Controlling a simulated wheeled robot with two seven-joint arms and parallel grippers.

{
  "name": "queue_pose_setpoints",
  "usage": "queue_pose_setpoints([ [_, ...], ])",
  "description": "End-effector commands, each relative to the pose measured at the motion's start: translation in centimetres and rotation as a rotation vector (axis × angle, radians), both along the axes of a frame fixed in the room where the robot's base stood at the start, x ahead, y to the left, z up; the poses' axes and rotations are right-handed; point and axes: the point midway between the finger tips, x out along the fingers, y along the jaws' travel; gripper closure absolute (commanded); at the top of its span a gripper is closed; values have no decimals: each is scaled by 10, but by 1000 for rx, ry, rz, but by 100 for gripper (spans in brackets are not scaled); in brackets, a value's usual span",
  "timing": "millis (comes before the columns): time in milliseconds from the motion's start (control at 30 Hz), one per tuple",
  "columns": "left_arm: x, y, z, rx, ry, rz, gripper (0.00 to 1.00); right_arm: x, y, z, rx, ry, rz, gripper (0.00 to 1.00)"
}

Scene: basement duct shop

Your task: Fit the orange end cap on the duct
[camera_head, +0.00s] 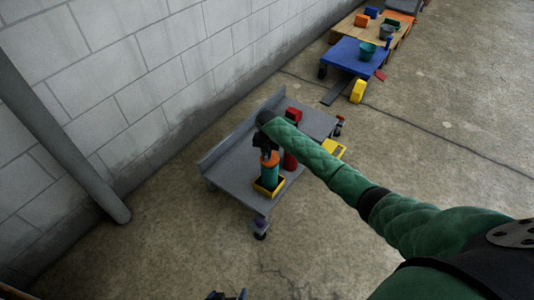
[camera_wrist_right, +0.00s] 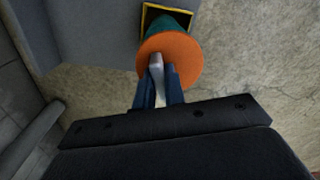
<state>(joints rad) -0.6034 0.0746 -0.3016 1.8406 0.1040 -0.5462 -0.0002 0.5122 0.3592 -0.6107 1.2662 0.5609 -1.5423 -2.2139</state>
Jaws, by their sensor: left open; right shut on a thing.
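The orange end cap (camera_head: 271,160) is directly over the teal duct (camera_head: 269,175), which stands upright in a yellow-rimmed holder (camera_head: 281,186) on a grey cart. My right gripper (camera_head: 267,150) is above the cap. In the right wrist view, my right gripper (camera_wrist_right: 158,85) is shut on the grey tab of the orange cap (camera_wrist_right: 185,50). The teal duct (camera_wrist_right: 170,24) shows behind the cap, and the yellow holder (camera_wrist_right: 148,14) frames it. I cannot tell whether the cap is fully seated. My left gripper (camera_head: 228,295) is open and empty at the bottom edge, mostly cut off.
The grey cart (camera_head: 235,165) has a raised edge along the wall side. A red cylinder (camera_head: 290,160) stands beside the duct, partly behind my arm. A yellow object (camera_head: 334,148) is at the cart's right side. A blue cart (camera_head: 352,57) stands farther back. Concrete floor lies open in front.

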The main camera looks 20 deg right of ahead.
Motion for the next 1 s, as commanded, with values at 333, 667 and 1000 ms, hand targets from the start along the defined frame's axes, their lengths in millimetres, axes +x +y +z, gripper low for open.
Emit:
queue_pose_setpoints([
  [333,0,0,-3,0,1,0,7,0,0,-6,1,0,0,100],
  [667,0,0,-3,0,1,0,7,0,0,-7,1,0,0,80],
  [1000,0,0,10,1,3,-4,7,0,0,5,0,-1,0,80],
])
